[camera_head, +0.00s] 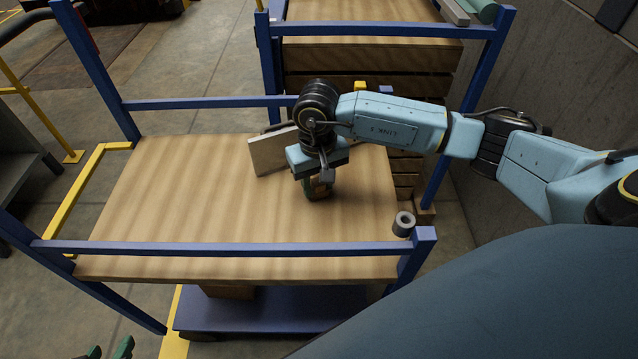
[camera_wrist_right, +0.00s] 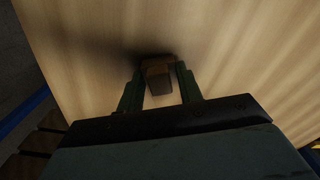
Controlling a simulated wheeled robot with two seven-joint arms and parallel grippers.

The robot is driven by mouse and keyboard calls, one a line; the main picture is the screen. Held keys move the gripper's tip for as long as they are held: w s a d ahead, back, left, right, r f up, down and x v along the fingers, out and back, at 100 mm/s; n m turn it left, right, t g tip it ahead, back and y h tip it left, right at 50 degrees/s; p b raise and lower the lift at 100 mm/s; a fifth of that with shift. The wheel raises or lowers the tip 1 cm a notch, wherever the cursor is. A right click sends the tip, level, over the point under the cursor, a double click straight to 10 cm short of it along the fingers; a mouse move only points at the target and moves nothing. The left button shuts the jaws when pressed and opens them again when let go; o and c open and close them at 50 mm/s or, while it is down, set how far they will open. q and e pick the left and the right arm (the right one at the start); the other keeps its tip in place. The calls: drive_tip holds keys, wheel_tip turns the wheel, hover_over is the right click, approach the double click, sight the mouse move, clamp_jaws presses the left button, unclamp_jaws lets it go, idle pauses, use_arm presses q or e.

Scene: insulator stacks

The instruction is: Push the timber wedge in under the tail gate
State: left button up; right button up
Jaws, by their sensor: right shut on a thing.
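My right gripper (camera_head: 318,188) points down over the wooden deck (camera_head: 190,205) of a blue-framed cart, right of its middle. It is shut on a small brown wooden block, which looks like the timber wedge (camera_wrist_right: 157,78). The right wrist view shows the block between the two green fingers of this gripper (camera_wrist_right: 160,72), low over or on the deck; I cannot tell if it touches. In the head view, the gripper mostly hides the block. My left gripper (camera_head: 109,350) shows only its green fingertips at the bottom left edge, apart and empty. I cannot tell which part is the tail gate.
A flat pale board (camera_head: 273,152) stands tilted just behind my right gripper. Blue rails (camera_head: 230,248) cross the deck's near and far sides. A grey ring (camera_head: 404,223) sits by the near right corner post. A slatted wooden stack (camera_head: 365,55) stands behind. The deck's left half is clear.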

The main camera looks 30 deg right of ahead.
drive_tip(key=shift+w, duration=0.1)
drive_tip(key=shift+w, duration=0.1)
idle(0.5)
drive_tip(key=shift+w+d+b, duration=0.15)
drive_tip(key=shift+w+b, duration=0.45)
drive_tip(key=shift+w, duration=0.15)
drive_tip(key=shift+w+d+b, duration=0.1)
drive_tip(key=shift+w+b, duration=0.45)
drive_tip(key=shift+w, duration=0.15)
drive_tip(key=o, duration=1.1)
drive_tip(key=shift+c, duration=0.2)
